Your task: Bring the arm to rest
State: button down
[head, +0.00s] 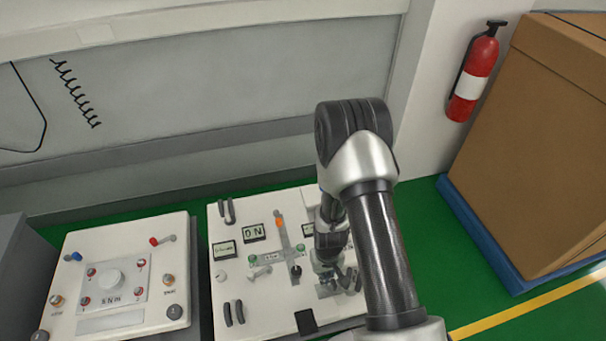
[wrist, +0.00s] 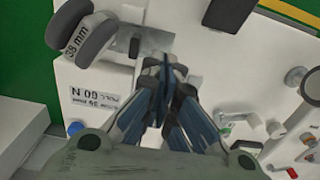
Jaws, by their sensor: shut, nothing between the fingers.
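My arm rises in the middle of the head view, bent at a large silver and black joint, and reaches down over the right white panel (head: 232,285). My gripper (head: 336,283) is low over the right part of that panel, partly hidden by my own arm. In the wrist view, my gripper (wrist: 169,78) has its fingers together with nothing between them. The fingers are over the white panel surface (wrist: 205,60). Whether they touch it, I cannot tell.
A grey handle marked 38 mm (wrist: 85,40) is left of the fingers in the wrist view. The left white panel (head: 75,250) carries a dial and knobs. A fire extinguisher (head: 474,75) and a brown box (head: 535,130) on a blue base (head: 480,240) are right.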

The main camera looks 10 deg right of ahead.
notch_tip(320, 180, up, 27)
jog(key=w+a+t, duration=0.2)
jog(key=w, duration=0.1)
jog(key=s+a+r+t, duration=0.1)
jog(key=s+r+t, duration=0.1)
jog(key=s+r, duration=1.6)
jog(key=shift+r+t, duration=0.3)
jog(key=shift+r, duration=0.15)
